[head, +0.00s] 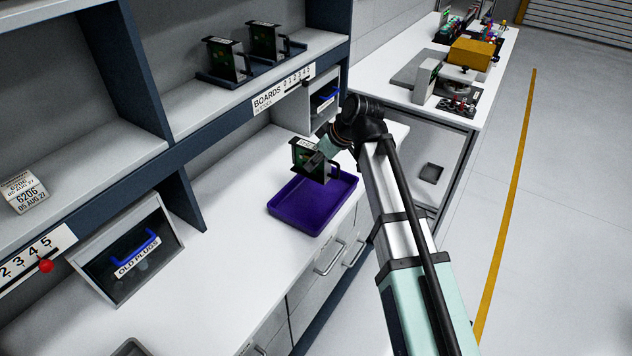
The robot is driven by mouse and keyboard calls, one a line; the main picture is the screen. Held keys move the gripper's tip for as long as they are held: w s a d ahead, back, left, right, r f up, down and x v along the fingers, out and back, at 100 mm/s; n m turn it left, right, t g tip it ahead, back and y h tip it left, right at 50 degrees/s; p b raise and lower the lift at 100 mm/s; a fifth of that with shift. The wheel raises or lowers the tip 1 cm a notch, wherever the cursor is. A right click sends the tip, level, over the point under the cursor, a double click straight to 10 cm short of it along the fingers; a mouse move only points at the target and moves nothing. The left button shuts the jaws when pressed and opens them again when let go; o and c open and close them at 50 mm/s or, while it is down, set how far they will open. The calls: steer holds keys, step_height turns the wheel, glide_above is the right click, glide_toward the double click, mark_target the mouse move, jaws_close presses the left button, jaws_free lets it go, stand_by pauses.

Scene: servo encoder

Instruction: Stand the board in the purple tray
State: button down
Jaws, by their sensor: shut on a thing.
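The purple tray (290,210) lies on the white counter near its front edge, in the middle of the head view. A green circuit board (306,158) in a dark frame with a handle is upright above the far part of the tray. My gripper (324,157) comes in from the right and is shut on the board. Its fingertips are partly hidden by the board. I cannot tell whether the board's lower edge touches the tray floor. The near part of the tray is empty.
Two similar boards (226,61) stand in a dark rack on the shelf above, labelled BOARDS. A bin marked OLD PLUGS (130,250) sits at the left. A small bin with a blue handle (324,98) stands behind the tray. The counter left of the tray is clear.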

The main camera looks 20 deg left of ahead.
steer(key=shift+f+p, duration=0.85)
steer(key=shift+f, duration=3.6)
steer(key=shift+f, duration=0.1)
steer(key=c, duration=0.8)
jaws_free()
steer(key=shift+o, duration=0.2)
